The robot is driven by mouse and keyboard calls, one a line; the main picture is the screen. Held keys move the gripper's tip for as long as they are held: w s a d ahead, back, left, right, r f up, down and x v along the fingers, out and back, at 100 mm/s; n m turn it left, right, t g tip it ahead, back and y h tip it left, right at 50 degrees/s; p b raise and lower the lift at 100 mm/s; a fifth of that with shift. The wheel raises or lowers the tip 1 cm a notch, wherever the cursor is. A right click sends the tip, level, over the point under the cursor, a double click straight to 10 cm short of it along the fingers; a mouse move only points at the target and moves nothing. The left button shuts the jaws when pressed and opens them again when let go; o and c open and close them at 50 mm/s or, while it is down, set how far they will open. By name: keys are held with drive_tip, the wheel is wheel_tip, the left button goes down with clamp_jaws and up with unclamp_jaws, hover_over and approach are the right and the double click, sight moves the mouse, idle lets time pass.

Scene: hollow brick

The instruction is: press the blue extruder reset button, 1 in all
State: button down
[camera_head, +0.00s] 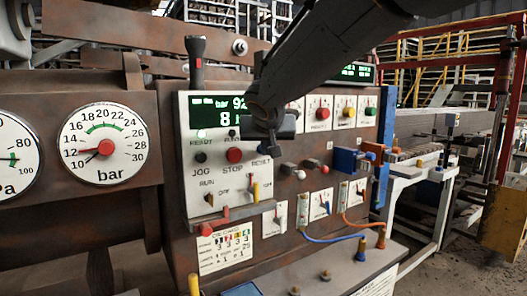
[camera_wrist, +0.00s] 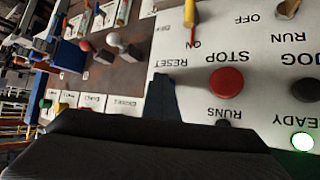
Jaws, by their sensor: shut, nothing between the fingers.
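The control panel (camera_head: 180,150) carries a row of buttons labelled JOG, STOP and RESET. The RESET label (camera_head: 262,162) shows just below my gripper (camera_head: 273,146), whose closed fingers point at the spot above it. The blue reset button is hidden behind my fingers. In the wrist view, which is upside down, the shut fingers (camera_wrist: 161,82) end right beside the RESET label (camera_wrist: 170,64) and cover the button. I cannot tell whether the fingertips touch it. Nothing is held.
The red STOP button (camera_head: 234,155) and black JOG button (camera_head: 200,158) sit left of RESET. A yellow-handled switch (camera_head: 256,191) lies below. Blue and orange cables (camera_head: 335,239) hang lower right.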

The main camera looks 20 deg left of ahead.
drive_tip(key=shift+s+d, duration=0.1)
drive_tip(key=shift+s+d+b, duration=0.5)
drive_tip(key=shift+d+b, duration=0.05)
drive_tip(key=shift+b, duration=0.05)
drive_tip(key=shift+s+d+b, duration=1.05)
drive_tip(key=shift+s+d, duration=0.55)
drive_tip(key=shift+d, duration=0.3)
